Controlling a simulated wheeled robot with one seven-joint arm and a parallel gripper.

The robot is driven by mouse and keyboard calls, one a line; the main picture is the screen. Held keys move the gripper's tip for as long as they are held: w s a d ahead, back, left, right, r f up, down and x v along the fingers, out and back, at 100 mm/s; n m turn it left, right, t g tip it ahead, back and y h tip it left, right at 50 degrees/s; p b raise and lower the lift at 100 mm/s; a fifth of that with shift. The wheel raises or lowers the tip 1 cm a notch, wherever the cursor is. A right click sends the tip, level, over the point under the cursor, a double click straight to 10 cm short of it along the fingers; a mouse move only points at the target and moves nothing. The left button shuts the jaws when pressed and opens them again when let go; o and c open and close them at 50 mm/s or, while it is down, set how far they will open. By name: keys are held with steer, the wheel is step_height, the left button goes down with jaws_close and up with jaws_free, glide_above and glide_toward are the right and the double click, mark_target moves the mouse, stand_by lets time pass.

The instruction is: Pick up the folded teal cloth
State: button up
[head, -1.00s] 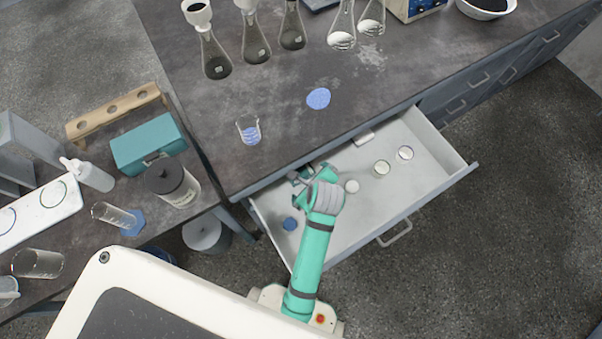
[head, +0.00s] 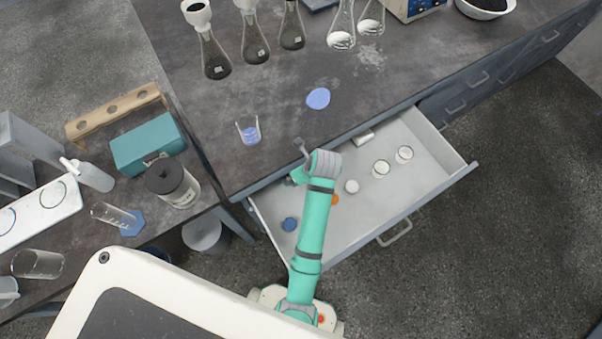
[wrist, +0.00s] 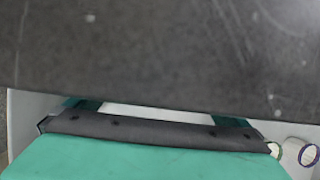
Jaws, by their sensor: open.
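I can make out no folded teal cloth in either view. The only other teal thing, apart from my arm, is a box with a front latch (head: 148,145) on the left bench. My gripper (head: 298,174) is at the left part of the open drawer (head: 455,165), by the bench's front edge, partly hidden by my wrist. In the wrist view my gripper (wrist: 158,108) is open, its teal fingers wide apart with pale drawer surface between them and nothing held. The dark bench top (wrist: 160,50) covers the upper part of that view and hides the fingers' ends.
The drawer holds a blue disc (head: 289,224), an orange disc (head: 334,200), a white round piece (head: 352,186) and two round jars (head: 381,169) (head: 405,154). A small beaker (head: 249,131) and a blue disc (head: 318,98) sit on the bench near its edge. Flasks (head: 214,62) stand farther back.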

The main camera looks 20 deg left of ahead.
steer(key=shift+d+x, duration=0.2)
steer(key=shift+x, duration=2.1)
steer(key=c, duration=1.1)
